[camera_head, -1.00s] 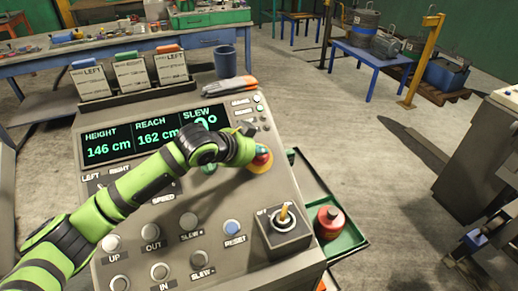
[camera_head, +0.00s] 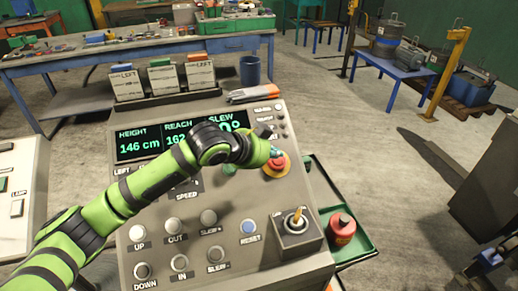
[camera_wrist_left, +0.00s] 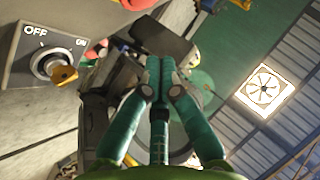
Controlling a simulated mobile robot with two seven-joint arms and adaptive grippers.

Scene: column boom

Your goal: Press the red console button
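The red console button (camera_head: 277,165) sits on an orange-yellow base at the right of the grey console (camera_head: 270,262), below the small white buttons. My left gripper (camera_head: 274,152) is at the button's upper left edge and hides part of it in the head view. I cannot tell whether it touches the button. In the left wrist view the two teal fingers of the gripper (camera_wrist_left: 160,65) come together at their tips with nothing seen between them. My right gripper is not in view.
An OFF/ON key switch (camera_head: 297,222) stands below the button; it also shows in the left wrist view (camera_wrist_left: 58,68). A red canister (camera_head: 341,228) sits in a green tray (camera_head: 357,247) at the console's right side. Gloves (camera_head: 253,93) and a blue cup (camera_head: 250,70) are behind.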

